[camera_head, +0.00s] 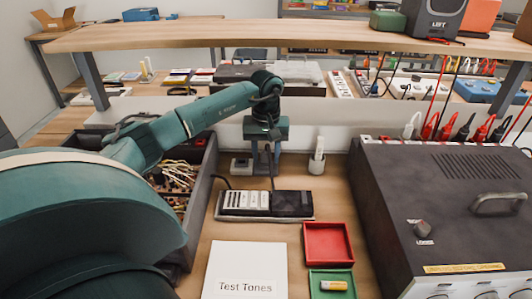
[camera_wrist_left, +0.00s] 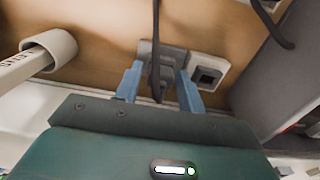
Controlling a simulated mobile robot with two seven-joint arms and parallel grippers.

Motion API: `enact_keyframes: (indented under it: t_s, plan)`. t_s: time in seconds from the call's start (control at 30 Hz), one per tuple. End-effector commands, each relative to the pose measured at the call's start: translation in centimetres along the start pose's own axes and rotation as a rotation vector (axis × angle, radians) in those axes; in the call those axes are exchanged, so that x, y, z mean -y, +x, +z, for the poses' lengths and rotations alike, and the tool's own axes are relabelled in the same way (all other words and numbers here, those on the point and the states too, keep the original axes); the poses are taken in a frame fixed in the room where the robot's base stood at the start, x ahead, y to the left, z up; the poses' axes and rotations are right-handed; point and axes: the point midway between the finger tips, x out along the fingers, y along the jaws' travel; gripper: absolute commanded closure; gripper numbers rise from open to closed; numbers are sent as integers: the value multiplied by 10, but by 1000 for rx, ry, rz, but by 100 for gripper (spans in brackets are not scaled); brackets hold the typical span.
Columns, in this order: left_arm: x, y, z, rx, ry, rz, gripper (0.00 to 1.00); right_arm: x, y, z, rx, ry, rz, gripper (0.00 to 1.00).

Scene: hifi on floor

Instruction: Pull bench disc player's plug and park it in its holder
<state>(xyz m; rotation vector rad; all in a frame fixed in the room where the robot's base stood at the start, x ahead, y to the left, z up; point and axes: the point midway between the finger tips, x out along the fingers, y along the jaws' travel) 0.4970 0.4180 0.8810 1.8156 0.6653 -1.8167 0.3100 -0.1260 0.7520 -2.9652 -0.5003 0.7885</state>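The disc player (camera_head: 265,203), a low dark unit with a pale keyed panel at its left, lies on the bench; a dark cable runs up from it. My left gripper (camera_head: 265,165) points down over the bench behind it. In the left wrist view, the two blue fingers (camera_wrist_left: 160,85) stand apart on either side of a dark cable and a grey plug (camera_wrist_left: 170,60). I cannot tell whether they touch the plug. A pale socket block (camera_wrist_left: 207,72) with a dark square opening sits beside the plug; it also shows in the head view (camera_head: 240,166). I cannot identify the plug's holder. My right gripper is out of view.
A white cup (camera_head: 317,165) holding a pale stick stands right of the gripper, also in the wrist view (camera_wrist_left: 50,48). A large dark instrument (camera_head: 450,190) fills the right. A grey bin (camera_head: 203,190) is left; a red tray (camera_head: 328,244) and a "Test Tones" sheet (camera_head: 245,268) lie in front.

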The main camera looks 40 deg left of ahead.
Motion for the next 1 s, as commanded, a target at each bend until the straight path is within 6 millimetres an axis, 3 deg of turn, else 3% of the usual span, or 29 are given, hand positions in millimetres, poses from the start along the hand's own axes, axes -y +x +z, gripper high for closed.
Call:
enact_keyframes:
  t_s: [0.13, 0.47, 1.0]
  plan:
    - [0, 0, 0, 0, 0, 0, 49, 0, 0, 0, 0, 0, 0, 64]
    - [0, 0, 0, 0, 0, 0, 49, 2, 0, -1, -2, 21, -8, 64]
    - [0, -110, 0, -3, 0, 2, 49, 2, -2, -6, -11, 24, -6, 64]
